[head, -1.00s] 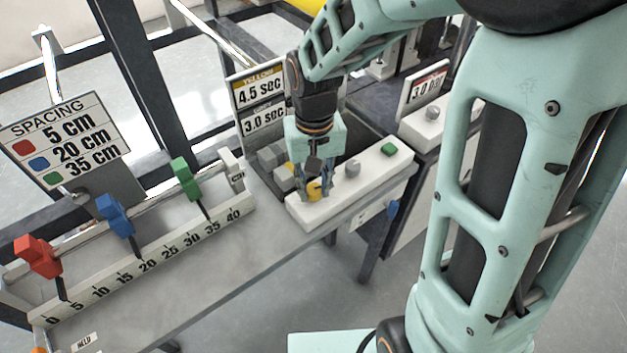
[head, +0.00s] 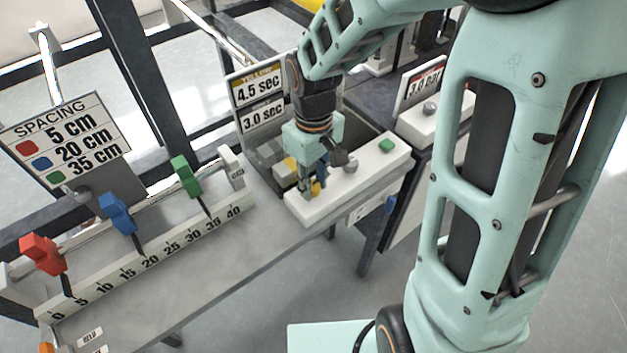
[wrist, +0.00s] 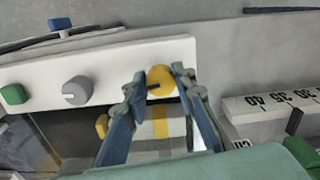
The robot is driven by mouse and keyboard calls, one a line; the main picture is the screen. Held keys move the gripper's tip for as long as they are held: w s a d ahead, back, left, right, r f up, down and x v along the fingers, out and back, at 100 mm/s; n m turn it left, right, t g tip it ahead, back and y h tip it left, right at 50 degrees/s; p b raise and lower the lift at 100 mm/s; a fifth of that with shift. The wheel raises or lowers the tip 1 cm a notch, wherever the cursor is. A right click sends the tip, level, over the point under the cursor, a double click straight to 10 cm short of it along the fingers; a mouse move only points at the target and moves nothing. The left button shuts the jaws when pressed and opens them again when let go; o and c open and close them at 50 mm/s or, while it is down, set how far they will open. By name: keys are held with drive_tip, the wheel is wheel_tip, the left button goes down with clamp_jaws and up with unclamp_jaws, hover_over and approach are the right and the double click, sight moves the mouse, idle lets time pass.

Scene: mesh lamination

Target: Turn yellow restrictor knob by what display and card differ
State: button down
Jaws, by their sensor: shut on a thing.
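The yellow restrictor knob (head: 316,188) stands at the left end of a white control bar (head: 373,164). It also shows in the wrist view (wrist: 162,79), with a dark mark toward its left side. My gripper (head: 312,190) points down with its fingers closed on either side of the knob, hiding part of it. In the wrist view my fingertips (wrist: 159,82) flank the knob. Behind my gripper, a board (head: 259,102) shows a yellow-headed panel reading 4.5 sec above a panel reading 3.0 sec; its right edge is close to my arm.
A grey knob (head: 350,165) and a green button (head: 386,145) share the white bar. Left is a ruler rail with red (head: 42,253), blue (head: 117,213) and green (head: 186,176) clamps, below a spacing sign (head: 64,141). Another display (head: 420,86) stands at the right.

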sight(313, 186)
idle(0.3)
drive_tip(key=c, duration=1.6)
unclamp_jaws()
wheel_tip(313, 186, up, 12)
